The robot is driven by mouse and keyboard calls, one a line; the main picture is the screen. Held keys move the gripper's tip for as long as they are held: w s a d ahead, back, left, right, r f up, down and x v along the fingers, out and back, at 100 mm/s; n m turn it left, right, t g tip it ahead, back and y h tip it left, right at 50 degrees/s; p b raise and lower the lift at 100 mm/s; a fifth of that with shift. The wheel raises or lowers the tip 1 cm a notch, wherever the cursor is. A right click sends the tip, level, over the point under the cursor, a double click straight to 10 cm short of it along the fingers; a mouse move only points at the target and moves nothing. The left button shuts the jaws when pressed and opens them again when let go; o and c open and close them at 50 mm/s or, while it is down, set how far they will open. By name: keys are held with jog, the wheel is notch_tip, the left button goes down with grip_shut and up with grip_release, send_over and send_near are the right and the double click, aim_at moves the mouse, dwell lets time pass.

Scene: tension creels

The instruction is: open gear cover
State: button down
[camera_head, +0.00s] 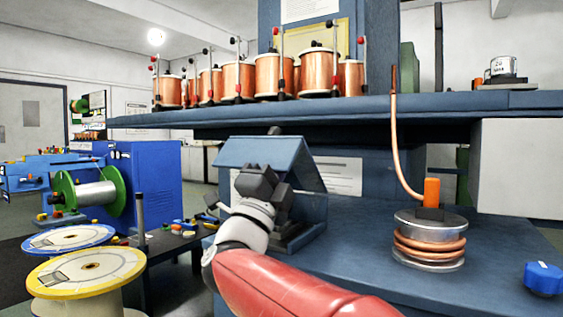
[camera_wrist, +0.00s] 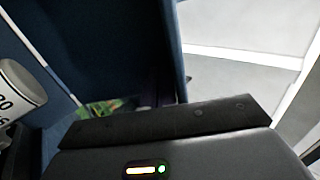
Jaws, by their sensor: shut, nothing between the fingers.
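The gear cover looks like a blue, roof-shaped housing (camera_head: 240,152) on the blue bench, with a sloping panel facing me and another slope at its right. A small dark piece (camera_head: 274,130) shows at its top edge. My gripper (camera_head: 262,182) is dark grey, at the end of my red and white arm, in front of the housing's lower part and hiding some of it. It is shut and empty; its fingertips are hard to make out. I cannot tell whether it touches the cover. In the wrist view, a dark blue panel (camera_wrist: 105,45) fills the upper left.
A shelf (camera_head: 400,104) with several copper spools overhangs the housing. A metal pulley (camera_head: 430,225) with copper wire stands at right, near a blue knob (camera_head: 543,278). Large yellow (camera_head: 60,275) and blue-rimmed (camera_head: 45,240) reels stand at left. Bench between housing and pulley is clear.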

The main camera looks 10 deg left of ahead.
jog(key=w+r+g+p, duration=0.1)
jog(key=w+d+r+g+p, duration=0.1)
jog(key=r+p, duration=0.1)
jog(key=w+r+g+y+p, duration=0.1)
jog(key=p, duration=0.1)
jog(key=shift+w+d+r+g, duration=0.25)
jog(key=shift+w+r+g, duration=0.05)
jog(key=shift+r, duration=0.05)
jog(key=shift+p+x, duration=0.55)
jog(key=shift+x, duration=0.95)
